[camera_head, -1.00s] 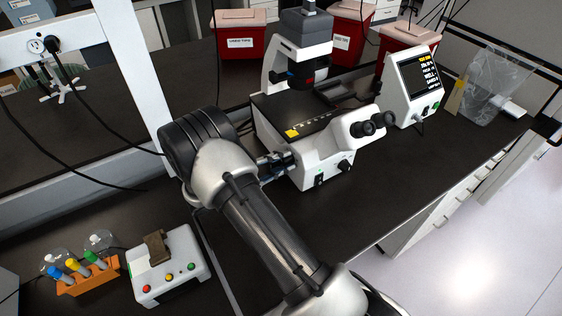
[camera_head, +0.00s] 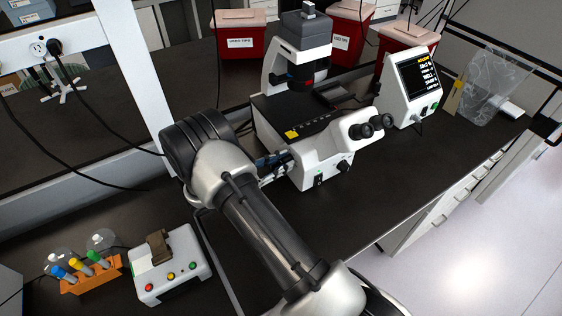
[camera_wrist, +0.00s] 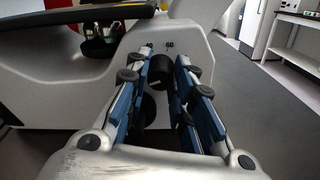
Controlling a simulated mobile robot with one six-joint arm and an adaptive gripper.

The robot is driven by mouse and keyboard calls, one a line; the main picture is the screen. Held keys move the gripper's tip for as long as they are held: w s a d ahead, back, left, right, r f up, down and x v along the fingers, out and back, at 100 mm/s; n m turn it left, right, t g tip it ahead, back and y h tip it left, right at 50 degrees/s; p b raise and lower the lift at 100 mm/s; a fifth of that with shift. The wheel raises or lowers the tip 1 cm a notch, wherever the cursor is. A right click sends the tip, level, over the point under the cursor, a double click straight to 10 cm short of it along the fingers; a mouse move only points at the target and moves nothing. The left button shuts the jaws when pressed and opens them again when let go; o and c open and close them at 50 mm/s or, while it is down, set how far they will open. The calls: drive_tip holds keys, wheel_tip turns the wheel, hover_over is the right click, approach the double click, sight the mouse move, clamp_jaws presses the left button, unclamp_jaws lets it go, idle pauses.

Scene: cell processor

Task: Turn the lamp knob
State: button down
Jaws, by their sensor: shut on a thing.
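The white microscope (camera_head: 318,165) stands on the dark bench, with its black eyepieces (camera_head: 372,124) facing right. My gripper (camera_head: 278,163) is at the left side of its base, partly hidden by my arm in the head view. In the wrist view, my gripper (camera_wrist: 163,66) has its blue-padded fingers closed around a black round knob (camera_wrist: 161,70) on the microscope's white side. A second dark round part (camera_wrist: 148,106) shows lower between the fingers. The knob itself is hidden in the head view.
A white box with coloured buttons (camera_head: 175,275) and an orange tube rack (camera_head: 92,276) stand at lower left. A screen unit (camera_head: 408,92) is right of the microscope. Red bins (camera_head: 238,42) stand behind. The bench's front right is clear.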

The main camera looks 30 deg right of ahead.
drive_tip(key=shift+n, duration=0.5)
drive_tip(key=c, duration=1.4)
unclamp_jaws()
drive_tip(key=shift+o, duration=0.2)
drive_tip(key=a, duration=1.2)
drive_tip(key=shift+s, duration=0.2)
